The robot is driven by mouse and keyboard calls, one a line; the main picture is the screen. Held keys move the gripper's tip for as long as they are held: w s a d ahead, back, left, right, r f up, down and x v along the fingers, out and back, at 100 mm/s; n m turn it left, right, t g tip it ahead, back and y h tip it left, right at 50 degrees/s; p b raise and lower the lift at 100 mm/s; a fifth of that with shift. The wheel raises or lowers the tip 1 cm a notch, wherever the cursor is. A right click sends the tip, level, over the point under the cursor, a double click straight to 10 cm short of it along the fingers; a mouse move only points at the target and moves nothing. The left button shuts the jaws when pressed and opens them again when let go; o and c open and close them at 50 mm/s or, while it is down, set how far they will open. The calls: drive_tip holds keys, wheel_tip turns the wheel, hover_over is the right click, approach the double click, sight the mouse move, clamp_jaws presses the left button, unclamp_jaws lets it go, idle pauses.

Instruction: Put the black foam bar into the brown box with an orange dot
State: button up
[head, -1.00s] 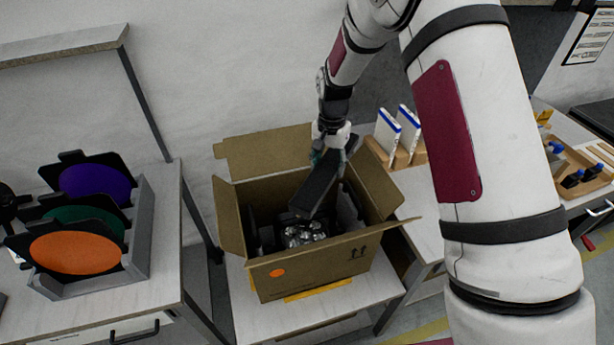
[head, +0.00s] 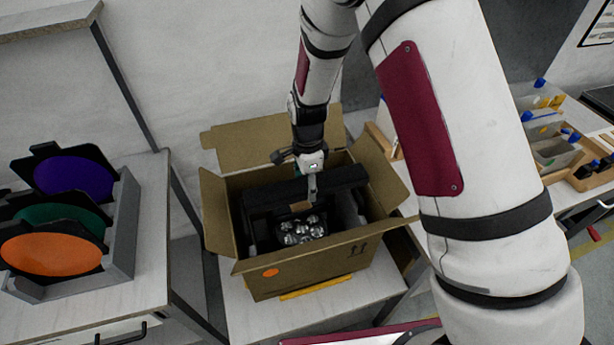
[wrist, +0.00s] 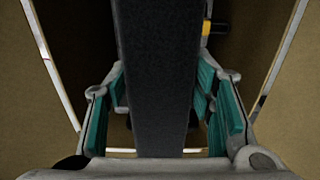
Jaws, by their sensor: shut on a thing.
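The brown box (head: 335,248) with an orange dot (head: 270,272) stands open on a table, flaps spread. The black foam bar (head: 345,178) lies crosswise in the box's mouth, at about rim height. My gripper (head: 311,188) is over the box and shut on the bar. In the wrist view the bar (wrist: 158,80) runs between the teal finger pads of my gripper (wrist: 160,110), with brown box walls on both sides. Inside the box, below the bar, sits a dark thing with several shiny round lenses (head: 302,230). The bar's lower side is hidden.
A grey rack (head: 120,235) with purple, green and orange filter discs stands on the left table. Wooden trays with small bottles (head: 555,150) are on the right. Raised box flaps (head: 218,212) surround the opening. A yellow strip (head: 315,287) shows under the box.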

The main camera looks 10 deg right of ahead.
drive_tip(key=shift+f+b, duration=0.4)
drive_tip(key=shift+f, duration=1.15)
drive_tip(key=o, duration=1)
drive_tip(key=shift+o, duration=0.2)
wheel_tip(320, 180, up, 12)
drive_tip(key=shift+r, duration=0.1)
drive_tip(key=shift+s, duration=0.1)
